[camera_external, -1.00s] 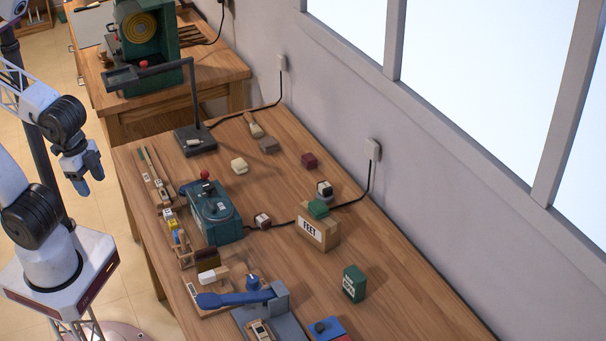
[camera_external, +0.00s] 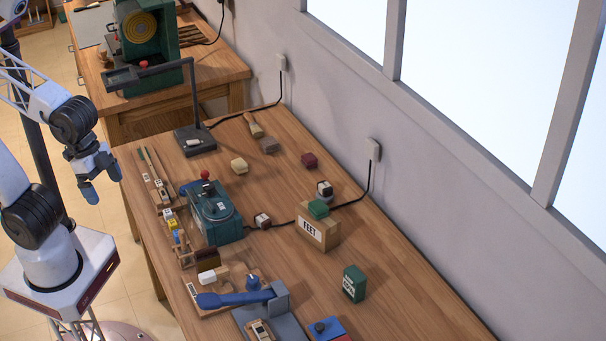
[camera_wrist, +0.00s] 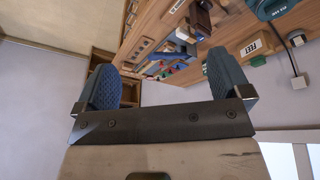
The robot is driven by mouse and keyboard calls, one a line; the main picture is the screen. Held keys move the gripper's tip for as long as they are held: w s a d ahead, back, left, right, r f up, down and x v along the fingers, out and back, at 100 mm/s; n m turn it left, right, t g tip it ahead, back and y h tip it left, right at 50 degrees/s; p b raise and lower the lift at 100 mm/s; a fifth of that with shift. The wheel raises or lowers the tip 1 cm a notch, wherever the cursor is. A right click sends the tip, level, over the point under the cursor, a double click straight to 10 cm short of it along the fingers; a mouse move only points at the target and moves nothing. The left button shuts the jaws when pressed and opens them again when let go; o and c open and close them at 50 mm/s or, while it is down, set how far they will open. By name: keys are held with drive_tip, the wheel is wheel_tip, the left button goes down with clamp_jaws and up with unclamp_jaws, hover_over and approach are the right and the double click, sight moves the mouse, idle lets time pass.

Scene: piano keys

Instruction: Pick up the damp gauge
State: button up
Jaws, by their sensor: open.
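I cannot tell for sure which item is the damp gauge. One small wooden device with a dark window (camera_external: 259,330) sits on the grey-blue stand at the front edge of the picture, partly cut off. Another narrow wooden piece (camera_external: 163,190) lies near the bench's left edge. My gripper (camera_external: 102,181) is open and empty, off the left side of the bench, with its blue fingertips apart. In the wrist view my gripper (camera_wrist: 164,82) shows two blue ribbed pads spread wide with nothing between them.
The wooden bench (camera_external: 410,285) holds a teal machine (camera_external: 213,215), a FEET box (camera_external: 318,231), a green box (camera_external: 354,283), a black lamp stand (camera_external: 196,139) and several small blocks. A blue lever (camera_external: 235,299) lies across the front.

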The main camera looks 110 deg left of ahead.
drive_tip(key=w+d+r+n+t+h, duration=0.15)
drive_tip(key=w+t, duration=0.25)
drive_tip(key=w, duration=1.6)
drive_tip(key=n+y, duration=0.9)
drive_tip(key=y, duration=0.4)
hover_over(353, 282)
drive_tip(key=s, duration=0.4)
wheel_tip(353, 282, down, 19)
drive_tip(key=shift+w+d+r+t+h, duration=0.2)
drive_tip(key=shift+d+t+h, duration=0.1)
drive_tip(key=shift+t, duration=0.1)
drive_tip(key=shift+f, duration=0.15)
drive_tip(key=shift+f, duration=2.8)
